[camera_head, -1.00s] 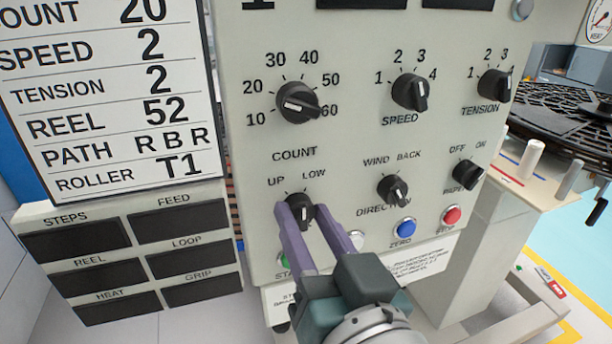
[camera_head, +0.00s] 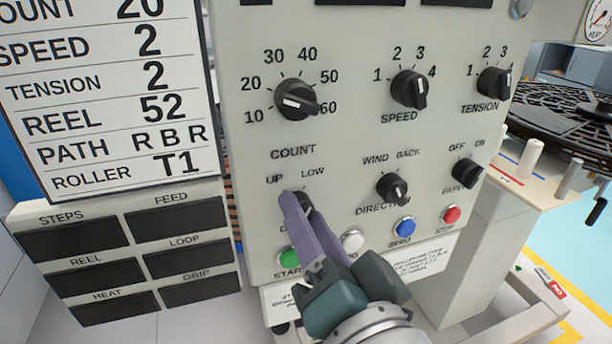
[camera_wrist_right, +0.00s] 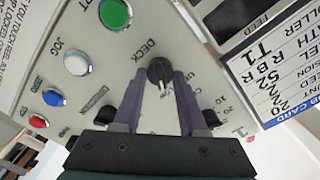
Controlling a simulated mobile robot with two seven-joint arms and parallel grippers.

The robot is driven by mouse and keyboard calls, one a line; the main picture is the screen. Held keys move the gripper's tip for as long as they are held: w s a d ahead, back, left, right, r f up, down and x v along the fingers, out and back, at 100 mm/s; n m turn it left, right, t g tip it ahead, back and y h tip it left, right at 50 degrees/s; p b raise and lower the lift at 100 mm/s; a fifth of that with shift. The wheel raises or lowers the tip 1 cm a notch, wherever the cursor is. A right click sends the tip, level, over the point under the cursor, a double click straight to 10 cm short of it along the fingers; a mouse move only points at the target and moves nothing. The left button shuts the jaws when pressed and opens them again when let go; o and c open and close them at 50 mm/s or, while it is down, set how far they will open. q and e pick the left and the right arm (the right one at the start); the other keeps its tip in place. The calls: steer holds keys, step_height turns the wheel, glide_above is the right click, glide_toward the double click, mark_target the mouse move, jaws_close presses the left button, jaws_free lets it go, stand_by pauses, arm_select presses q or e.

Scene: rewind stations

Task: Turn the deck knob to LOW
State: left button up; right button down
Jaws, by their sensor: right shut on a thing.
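The black deck knob (camera_head: 307,203) is on the lower left of the grey panel, below the UP and LOW labels. My right gripper (camera_head: 297,203) is shut on it, and its purple fingers hide most of the knob and the DECK label in the head view. In the right wrist view the knob (camera_wrist_right: 160,70) sits between the two fingertips (camera_wrist_right: 159,78), with the DECK label beside it. Its white pointer mark lies between the fingers, but the setting it points to cannot be told. My left gripper is not in view.
Close to the knob are the green START button (camera_head: 289,257), a white button (camera_head: 352,240), the direction knob (camera_head: 392,188) and the count dial (camera_head: 297,99). A sign (camera_head: 110,100) and a dark-slotted board (camera_head: 125,245) stand at the left.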

stand_by(0.3)
steer(key=shift+c, duration=2.3)
jaws_free()
steer(key=p+v, duration=0.1)
steer(key=v, duration=0.9)
steer(key=shift+p, duration=0.3)
